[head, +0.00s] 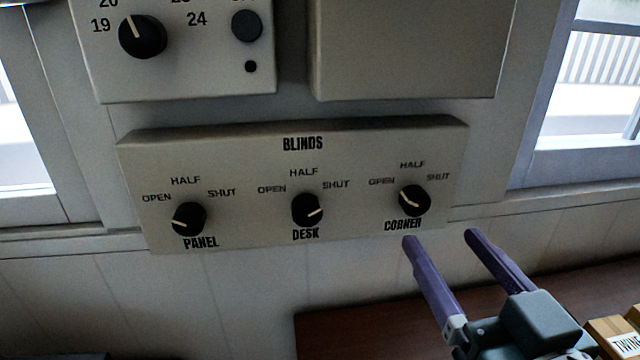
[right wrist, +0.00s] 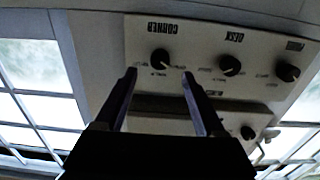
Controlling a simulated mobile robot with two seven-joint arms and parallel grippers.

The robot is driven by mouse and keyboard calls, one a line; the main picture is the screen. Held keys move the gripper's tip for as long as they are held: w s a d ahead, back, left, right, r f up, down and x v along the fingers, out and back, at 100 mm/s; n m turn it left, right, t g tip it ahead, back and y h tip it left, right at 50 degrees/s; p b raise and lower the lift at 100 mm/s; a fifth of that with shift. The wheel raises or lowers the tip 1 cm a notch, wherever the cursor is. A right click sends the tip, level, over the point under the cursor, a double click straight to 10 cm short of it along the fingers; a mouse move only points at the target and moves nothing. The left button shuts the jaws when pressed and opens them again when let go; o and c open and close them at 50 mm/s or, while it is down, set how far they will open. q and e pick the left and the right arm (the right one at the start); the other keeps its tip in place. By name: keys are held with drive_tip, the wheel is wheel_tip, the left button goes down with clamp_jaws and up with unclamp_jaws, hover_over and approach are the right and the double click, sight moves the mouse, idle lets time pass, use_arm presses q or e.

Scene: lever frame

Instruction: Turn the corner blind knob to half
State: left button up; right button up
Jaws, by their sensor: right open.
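The corner blind knob (head: 414,201) is a round black knob with a pale pointer line, at the right end of the blinds panel (head: 245,165). Its pointer is turned up and left, toward OPEN; HALF is printed above it and SHUT to its upper right. My right gripper (head: 439,237) is open and empty, its two purple fingers just below and right of the knob in the head view. In the right wrist view the corner knob (right wrist: 159,56) appears between and just beyond the fingertips of the gripper (right wrist: 159,73), with no contact visible. My left gripper is not in view.
The desk knob (head: 307,209) points toward SHUT and the panel knob (head: 188,219) toward OPEN. A dial box (head: 185,75) and a plain grey box (head: 410,50) are mounted above. A brown surface (head: 360,335) lies below, with a block marked TWINE (head: 612,338) at right.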

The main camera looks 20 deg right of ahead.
sight(418, 207)
drive_tip(key=x, duration=0.6)
drive_tip(key=shift+w, duration=0.35)
drive_tip(key=shift+c, duration=0.4)
clamp_jaws()
